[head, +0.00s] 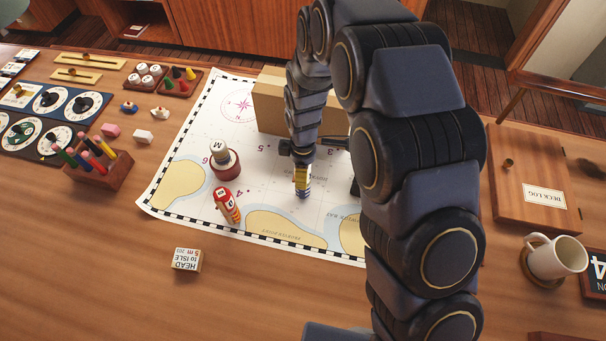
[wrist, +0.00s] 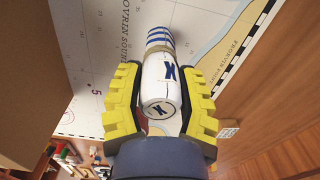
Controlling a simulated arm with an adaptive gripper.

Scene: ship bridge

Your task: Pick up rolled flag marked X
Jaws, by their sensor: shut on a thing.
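The rolled flag marked X (wrist: 160,85) is white with a dark blue X on its side and end, a tan band and blue stripes toward its far end. My gripper (wrist: 158,95) is shut on it, with one yellow finger on each side. In the head view my gripper (head: 302,172) is over the chart, and the striped lower end of the X flag (head: 304,193) shows below the fingers, roughly upright. I cannot tell whether that end touches the chart. The rest of the flag is hidden by the gripper in the head view.
The chart (head: 185,150) lies under the gripper. A cardboard-coloured box (head: 268,98) stands just behind. To the left are a red and yellow rolled flag (head: 228,207) and a white roll marked M (head: 220,152) in a red holder. A lettered block (head: 186,259) lies front left.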

